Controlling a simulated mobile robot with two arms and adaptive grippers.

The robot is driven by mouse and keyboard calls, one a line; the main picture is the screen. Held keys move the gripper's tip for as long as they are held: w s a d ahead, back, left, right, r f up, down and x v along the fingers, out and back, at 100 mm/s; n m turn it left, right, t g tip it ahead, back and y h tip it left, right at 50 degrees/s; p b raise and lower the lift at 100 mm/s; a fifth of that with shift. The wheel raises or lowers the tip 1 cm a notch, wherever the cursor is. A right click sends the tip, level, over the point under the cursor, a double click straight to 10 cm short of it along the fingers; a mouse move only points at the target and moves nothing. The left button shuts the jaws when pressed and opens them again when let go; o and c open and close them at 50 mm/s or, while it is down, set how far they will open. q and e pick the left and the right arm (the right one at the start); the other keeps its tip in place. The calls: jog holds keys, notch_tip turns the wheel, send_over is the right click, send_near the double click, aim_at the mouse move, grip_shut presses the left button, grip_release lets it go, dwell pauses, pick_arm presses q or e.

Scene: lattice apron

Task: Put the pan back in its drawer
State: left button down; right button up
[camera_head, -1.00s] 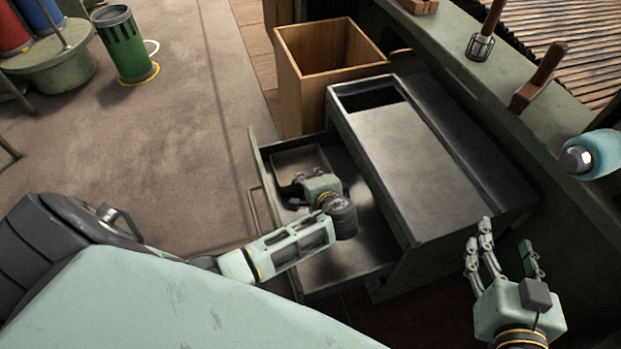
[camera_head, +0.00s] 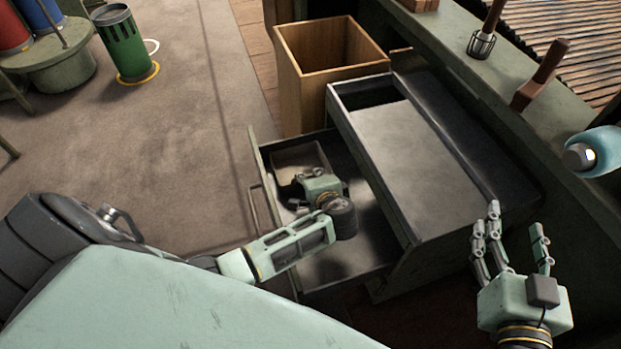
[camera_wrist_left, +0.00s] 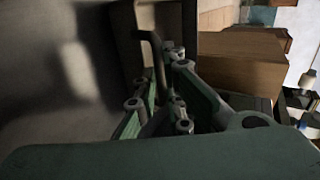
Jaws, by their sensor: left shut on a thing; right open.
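A squarish pan (camera_head: 298,157) with a pale inside and dark rim is in the far end of the drawer. It also shows at the top of the left wrist view (camera_wrist_left: 183,15). My left gripper (camera_head: 301,181) reaches down over the drawer at the pan's near side, its fingers shut on the pan's dark handle (camera_wrist_left: 152,44). The fingers partly hide the grip, and I cannot tell whether the pan touches the drawer floor.
A tall open wooden bin (camera_head: 305,95) is just behind the drawer. A ledge at the right holds a whisk-like tool (camera_head: 481,45) and a wooden-handled tool (camera_head: 540,78).

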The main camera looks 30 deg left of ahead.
pick_arm(q)
jog(key=shift+f, duration=0.1)
pick_arm(e)
jog(key=shift+r, duration=0.15)
pick_arm(q)
jog(key=shift+f, duration=0.25)
pick_arm(e)
jog(key=shift+w+a+r+t, duration=0.15)
jog(key=shift+r+t, duration=0.15)
jog(key=shift+r, duration=0.2)
jog(key=shift+w+a+r+t, duration=0.1)
jog(key=shift+r+t, duration=0.2)
jog(key=shift+r, duration=0.15)
pick_arm(q)
jog(key=shift+f+b, duration=0.45)
pick_arm(e)
jog(key=shift+s+a+r+t+y, duration=0.15)
jog(key=shift+r+t+y, duration=0.35)
jog(key=shift+r, duration=0.55)
pick_arm(q)
jog(key=shift+s+f, duration=0.1)
pick_arm(e)
jog(key=shift+s+r, duration=0.1)
jog(key=shift+r, duration=0.2)
